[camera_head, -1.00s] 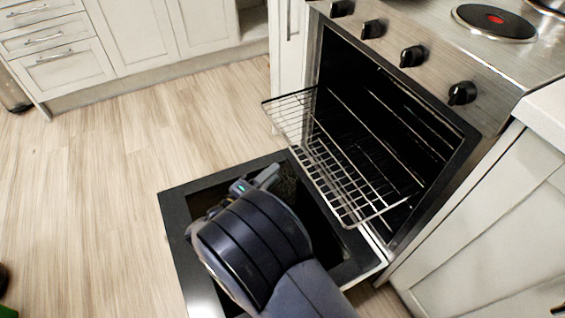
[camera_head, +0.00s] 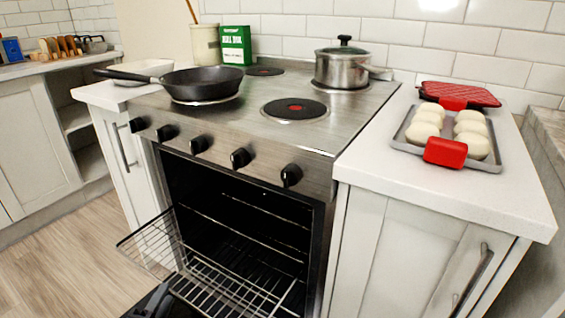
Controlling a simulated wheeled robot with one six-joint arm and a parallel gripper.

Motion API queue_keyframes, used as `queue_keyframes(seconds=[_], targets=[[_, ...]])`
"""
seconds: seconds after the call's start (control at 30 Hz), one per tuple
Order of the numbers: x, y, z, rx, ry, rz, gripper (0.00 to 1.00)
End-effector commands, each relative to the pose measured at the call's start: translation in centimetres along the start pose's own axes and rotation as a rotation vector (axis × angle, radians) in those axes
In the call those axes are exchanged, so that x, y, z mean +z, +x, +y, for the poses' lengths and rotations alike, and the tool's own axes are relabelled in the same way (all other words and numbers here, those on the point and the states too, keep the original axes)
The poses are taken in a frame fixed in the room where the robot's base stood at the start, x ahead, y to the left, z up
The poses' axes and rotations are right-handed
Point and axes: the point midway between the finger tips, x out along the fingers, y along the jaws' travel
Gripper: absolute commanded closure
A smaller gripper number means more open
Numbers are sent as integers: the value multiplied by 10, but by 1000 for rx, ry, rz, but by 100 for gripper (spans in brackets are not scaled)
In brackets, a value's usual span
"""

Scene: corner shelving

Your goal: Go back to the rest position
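My gripper cannot be made out clearly. A small dark and grey shape at the bottom edge, left of the oven rack, may be part of it or of the lowered oven door. Whether its fingers are open or shut does not show. The oven (camera_head: 235,205) stands open in the centre. Its wire rack (camera_head: 152,243) is pulled partly out and looks empty.
A black frying pan (camera_head: 201,82) and a lidded steel pot (camera_head: 341,69) stand on the stove. A grey tray (camera_head: 484,163) of white dough balls, with red grips at its ends, lies on the right counter (camera_head: 375,170). Open floor (camera_head: 60,265) shows at left.

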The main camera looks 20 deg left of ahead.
Motion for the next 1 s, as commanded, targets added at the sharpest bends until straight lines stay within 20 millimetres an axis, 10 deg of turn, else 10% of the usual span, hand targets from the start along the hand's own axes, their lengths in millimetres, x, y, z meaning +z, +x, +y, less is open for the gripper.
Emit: queue_keyframes(seconds=[0.3, 1.0], targets=[[1, 39, 1, 1, 0, 0, 67], [12, 48, -19, -5, -40, -15, 67]])
